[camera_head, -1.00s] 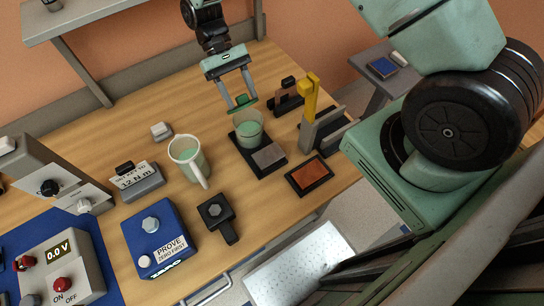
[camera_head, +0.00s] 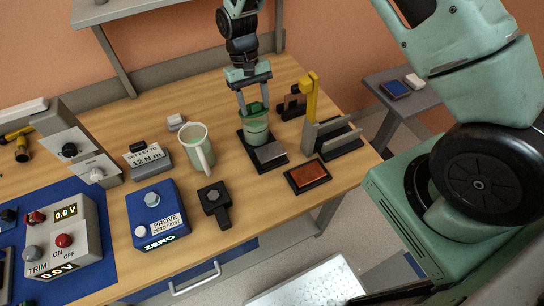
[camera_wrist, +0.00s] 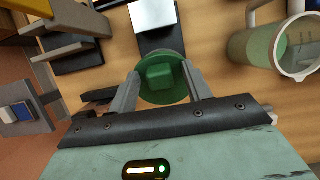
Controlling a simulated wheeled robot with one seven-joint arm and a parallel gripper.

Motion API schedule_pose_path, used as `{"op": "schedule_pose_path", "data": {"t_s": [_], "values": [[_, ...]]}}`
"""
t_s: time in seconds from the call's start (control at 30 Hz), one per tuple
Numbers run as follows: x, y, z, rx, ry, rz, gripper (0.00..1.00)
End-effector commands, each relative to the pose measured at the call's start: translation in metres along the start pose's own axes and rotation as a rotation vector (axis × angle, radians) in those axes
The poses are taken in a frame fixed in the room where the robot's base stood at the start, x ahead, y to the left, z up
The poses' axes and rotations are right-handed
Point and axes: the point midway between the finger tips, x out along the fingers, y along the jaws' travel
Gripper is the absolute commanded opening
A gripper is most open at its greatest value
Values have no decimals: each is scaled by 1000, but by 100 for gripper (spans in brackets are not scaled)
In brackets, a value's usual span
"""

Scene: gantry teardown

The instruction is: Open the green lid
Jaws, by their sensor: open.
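The green lid (camera_head: 257,107) is at the top of a pale green cup (camera_head: 256,131) on a black base. In the wrist view, the lid (camera_wrist: 162,77) is a round green disc with a raised block in its middle. My gripper (camera_head: 255,108) points down over the cup, with its fingers apart. In the wrist view, the fingers of my gripper (camera_wrist: 160,90) stand on either side of the lid's block, near the disc's edges. I cannot tell whether they touch the lid. Most of the cup is hidden under the lid in the wrist view.
A pale green jug (camera_head: 198,149) stands left of the cup. A grey plate (camera_head: 269,152) is in front of it, and an upright yellow handle (camera_head: 311,97) stands to the right. A red-topped pad (camera_head: 307,176) lies at the front right.

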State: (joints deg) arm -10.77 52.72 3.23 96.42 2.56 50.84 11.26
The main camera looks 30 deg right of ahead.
Motion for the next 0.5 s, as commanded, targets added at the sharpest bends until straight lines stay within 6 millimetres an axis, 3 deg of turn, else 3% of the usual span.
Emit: {"op": "schedule_pose_path", "data": {"t_s": [0.5], "values": [[25,0,8,-2,284,2,49]]}}
